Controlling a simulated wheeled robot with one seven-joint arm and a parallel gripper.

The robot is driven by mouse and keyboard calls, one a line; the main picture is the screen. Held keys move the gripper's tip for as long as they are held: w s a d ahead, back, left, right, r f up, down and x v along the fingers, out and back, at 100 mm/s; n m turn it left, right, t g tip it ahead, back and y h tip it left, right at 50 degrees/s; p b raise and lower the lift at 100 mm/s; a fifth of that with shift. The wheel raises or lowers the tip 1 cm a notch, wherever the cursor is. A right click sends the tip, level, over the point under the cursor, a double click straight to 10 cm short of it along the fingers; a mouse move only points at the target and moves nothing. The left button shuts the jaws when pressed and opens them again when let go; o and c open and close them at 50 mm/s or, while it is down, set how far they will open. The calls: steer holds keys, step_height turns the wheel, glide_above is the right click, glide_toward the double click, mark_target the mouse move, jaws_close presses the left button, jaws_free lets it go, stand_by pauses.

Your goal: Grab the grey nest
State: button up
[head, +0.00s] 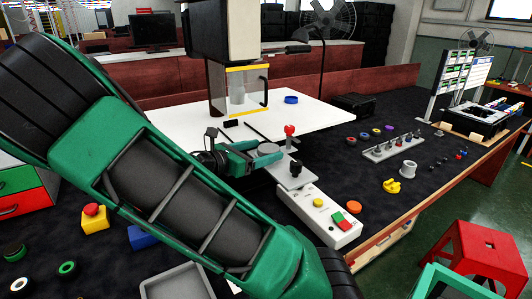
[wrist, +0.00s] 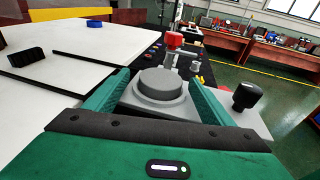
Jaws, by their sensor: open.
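The grey nest (wrist: 160,88) is a round, flat-topped grey piece on a light grey plate (wrist: 130,112). In the wrist view it lies between the two green fingers of my gripper (wrist: 158,78). In the head view the nest (head: 268,148) shows as a grey disc between the fingers of my gripper (head: 262,152). The jaws are open.
A black knob (wrist: 246,96) stands right of the gripper. A red-topped clamp (head: 290,131) stands behind the nest. A white control box (head: 322,212) with coloured buttons is in front. The white table (head: 310,116) and the press (head: 235,85) are behind.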

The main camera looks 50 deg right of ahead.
steer(key=c, duration=1.2)
steer(key=shift+r, duration=0.1)
